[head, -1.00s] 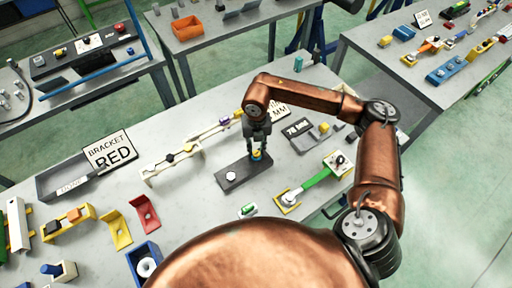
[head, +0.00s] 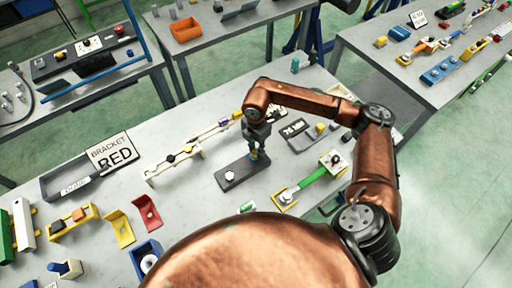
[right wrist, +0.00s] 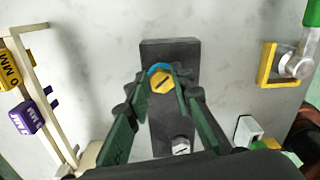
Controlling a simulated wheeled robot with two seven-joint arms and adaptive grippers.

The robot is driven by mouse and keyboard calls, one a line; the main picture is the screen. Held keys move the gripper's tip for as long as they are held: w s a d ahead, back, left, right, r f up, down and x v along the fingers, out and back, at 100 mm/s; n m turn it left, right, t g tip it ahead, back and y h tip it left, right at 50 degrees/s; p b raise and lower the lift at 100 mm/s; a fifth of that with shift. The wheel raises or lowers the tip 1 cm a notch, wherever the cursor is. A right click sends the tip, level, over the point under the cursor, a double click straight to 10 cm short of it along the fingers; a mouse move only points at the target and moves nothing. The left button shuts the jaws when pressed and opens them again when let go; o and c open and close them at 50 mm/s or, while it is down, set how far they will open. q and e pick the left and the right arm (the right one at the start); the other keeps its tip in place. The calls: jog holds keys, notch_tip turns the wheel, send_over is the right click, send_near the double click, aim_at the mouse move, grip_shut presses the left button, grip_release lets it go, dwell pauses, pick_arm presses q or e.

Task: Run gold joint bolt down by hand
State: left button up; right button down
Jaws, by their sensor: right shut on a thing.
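The gold joint bolt (right wrist: 160,82) has a slotted head and sits at one end of a dark joint plate (right wrist: 172,130), with a blue ring (right wrist: 153,70) around it. A silver hex bolt (right wrist: 181,146) sits at the plate's other end. The plate (head: 243,174) lies on the grey bench in the head view. My right gripper (head: 255,152) points down over the gold bolt's end of the plate. In the right wrist view its two fingers (right wrist: 160,84) are shut on the gold bolt's head, one on each side. How deep the bolt sits is hidden. My left gripper is not in view.
A pale rail assembly (head: 175,160) lies left of the plate, and a green-handled tool (head: 313,182) lies right. A dark tray (head: 300,133) and a BRACKET RED sign (head: 113,152) are on the same bench. Some bare bench surrounds the plate.

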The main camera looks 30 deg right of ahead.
jog(key=shift+w+r+m+p, duration=0.1)
jog(key=shift+r+m+p, duration=0.2)
jog(key=shift+m, duration=0.8)
jog(key=shift+f, duration=0.1)
jog(key=c, duration=2.1)
grip_release()
jog(key=o, duration=0.4)
jog(key=shift+f, duration=0.15)
notch_tip(320, 180, up, 12)
jog(key=shift+r, duration=0.1)
